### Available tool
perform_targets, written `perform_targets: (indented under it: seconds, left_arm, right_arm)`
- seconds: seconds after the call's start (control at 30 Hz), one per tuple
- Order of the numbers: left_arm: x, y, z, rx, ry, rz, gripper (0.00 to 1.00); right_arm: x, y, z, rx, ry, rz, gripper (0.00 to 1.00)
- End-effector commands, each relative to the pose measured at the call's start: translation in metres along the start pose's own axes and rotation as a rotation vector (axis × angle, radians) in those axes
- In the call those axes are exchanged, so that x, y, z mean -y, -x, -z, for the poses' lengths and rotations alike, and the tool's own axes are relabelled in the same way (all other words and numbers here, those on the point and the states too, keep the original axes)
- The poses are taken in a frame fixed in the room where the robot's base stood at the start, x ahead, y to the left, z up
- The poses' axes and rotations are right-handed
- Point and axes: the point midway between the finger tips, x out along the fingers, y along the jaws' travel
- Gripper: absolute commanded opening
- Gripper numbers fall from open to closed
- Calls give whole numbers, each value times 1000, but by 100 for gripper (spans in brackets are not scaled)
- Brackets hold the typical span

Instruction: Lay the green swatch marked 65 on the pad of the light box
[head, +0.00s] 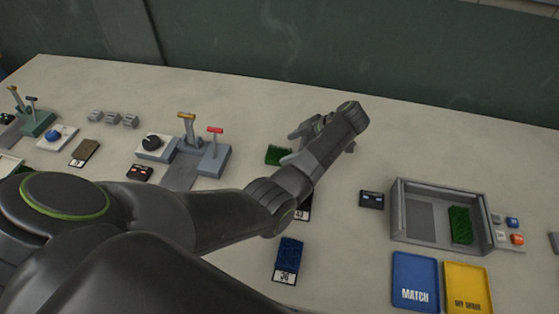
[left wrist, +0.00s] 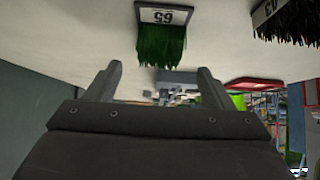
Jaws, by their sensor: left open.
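The green swatch marked 65 (head: 278,155) lies on the table just left of my left gripper, partly hidden by it in the head view. In the left wrist view the swatch (left wrist: 160,42) shows upside down with its white label, ahead of the fingers and apart from them. My left gripper (head: 300,130) is open and empty, its fingers (left wrist: 157,85) spread wide. The light box (head: 395,222) is a grey open tray at the right. Its bare dark pad (head: 419,218) is in the left half; another green swatch (head: 460,226) lies in the right half. My right gripper is not in view.
A dark swatch marked 43 (left wrist: 290,20) lies near, partly under my arm in the head view (head: 305,210). A blue swatch (head: 289,255) lies at front. Blue (head: 414,275) and yellow (head: 466,280) mats lie before the box. A lever unit (head: 205,158) stands left.

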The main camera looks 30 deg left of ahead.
Motion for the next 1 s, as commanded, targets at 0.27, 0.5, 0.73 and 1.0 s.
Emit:
perform_targets:
  seconds: [0.27, 0.5, 0.73, 1.0]
  left_arm:
    - [0, -16, -2, -1, 2, 1, 75]
    - [-2, -48, -4, -1, 2, 1, 75]
    - [-2, -54, -1, 1, 0, -1, 75]
    - [-2, -54, -1, 0, 0, -1, 52]
  right_arm:
    - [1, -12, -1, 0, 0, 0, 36]
    - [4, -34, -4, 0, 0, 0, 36]
    - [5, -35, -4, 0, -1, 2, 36]
    - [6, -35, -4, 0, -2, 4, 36]
